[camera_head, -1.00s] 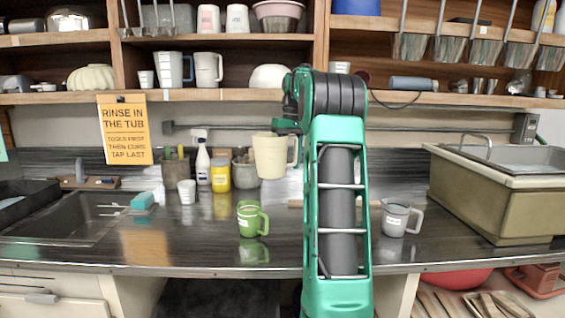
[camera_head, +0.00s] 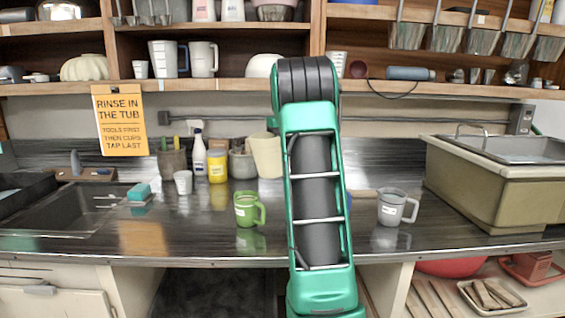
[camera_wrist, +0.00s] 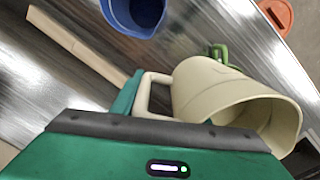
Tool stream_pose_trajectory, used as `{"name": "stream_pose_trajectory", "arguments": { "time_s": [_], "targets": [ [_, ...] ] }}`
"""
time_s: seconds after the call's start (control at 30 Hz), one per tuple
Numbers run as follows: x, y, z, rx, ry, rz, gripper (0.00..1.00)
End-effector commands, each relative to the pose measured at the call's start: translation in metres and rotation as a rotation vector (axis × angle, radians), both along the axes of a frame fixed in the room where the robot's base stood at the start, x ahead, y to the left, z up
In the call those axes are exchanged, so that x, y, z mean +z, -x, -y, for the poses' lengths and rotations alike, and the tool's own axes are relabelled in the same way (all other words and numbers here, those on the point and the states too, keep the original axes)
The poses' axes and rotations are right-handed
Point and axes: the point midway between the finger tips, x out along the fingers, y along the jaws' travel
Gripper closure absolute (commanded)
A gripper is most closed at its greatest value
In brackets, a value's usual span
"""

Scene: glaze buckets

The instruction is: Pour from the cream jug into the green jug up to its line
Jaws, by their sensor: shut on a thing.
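The cream jug (camera_head: 264,158) is held up above the counter, slightly tilted, its right side hidden behind my arm in the head view. In the wrist view the cream jug (camera_wrist: 225,92) shows its wide mouth toward the right; its contents cannot be seen. My gripper (camera_wrist: 138,100) is shut on the jug's handle. The green jug (camera_head: 246,210) stands upright on the counter, below and slightly left of the cream jug, with a pale label and its handle to the right. In the wrist view the green jug (camera_wrist: 219,52) is mostly hidden behind the cream jug. Its line cannot be made out.
A grey jug (camera_head: 391,207) stands right of my arm. A white cup (camera_head: 183,182), yellow jar (camera_head: 217,167) and metal pot (camera_head: 242,163) stand at the back. A sink (camera_head: 70,212) is at left, a large tub (camera_head: 490,195) at right. The counter around the green jug is clear.

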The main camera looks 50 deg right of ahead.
Motion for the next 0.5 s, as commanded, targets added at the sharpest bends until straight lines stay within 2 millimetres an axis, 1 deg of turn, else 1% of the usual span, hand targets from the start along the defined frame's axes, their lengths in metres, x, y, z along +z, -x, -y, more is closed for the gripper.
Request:
{"name": "stream_pose_trajectory", "arguments": {
  "time_s": [0.2,0.5],
  "targets": [
    [0.0086,0.0009,0.0029,0.002,0.054,-0.024,1.0],
    [0.0005,0.003,0.0067,0.001,0.117,-0.059,1.0]
  ]
}}
